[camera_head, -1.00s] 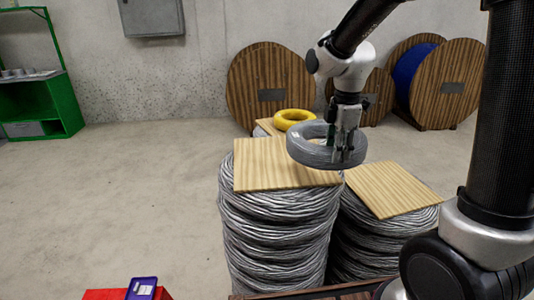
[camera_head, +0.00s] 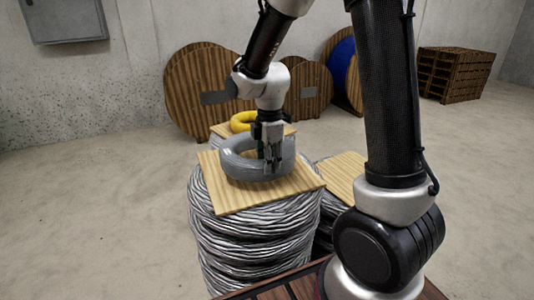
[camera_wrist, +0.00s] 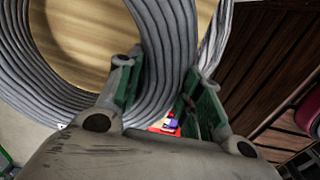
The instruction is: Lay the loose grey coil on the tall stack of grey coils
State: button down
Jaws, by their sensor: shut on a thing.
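The loose grey coil (camera_head: 240,168) is over the wooden board (camera_head: 230,199) on top of the tall stack of grey coils (camera_head: 250,240). My gripper (camera_head: 272,160) is shut on the near right side of the coil's ring. In the wrist view the green-padded fingers (camera_wrist: 165,103) stand on either side of the coil's band (camera_wrist: 165,50). The board (camera_wrist: 85,40) shows through the coil's hole. The coil looks level and very low over the board; I cannot tell whether it touches.
A lower stack with a board (camera_head: 343,172) stands to the right. A yellow coil (camera_head: 242,121) lies on another board behind. Wooden cable reels (camera_head: 205,90) stand by the wall, and a slatted wooden crate (camera_head: 455,72) is at the far right. The floor at left is clear.

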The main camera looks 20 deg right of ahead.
jog(key=shift+f, duration=1.9)
jog(key=c, duration=1)
grip_release()
jog(key=shift+o, duration=0.2)
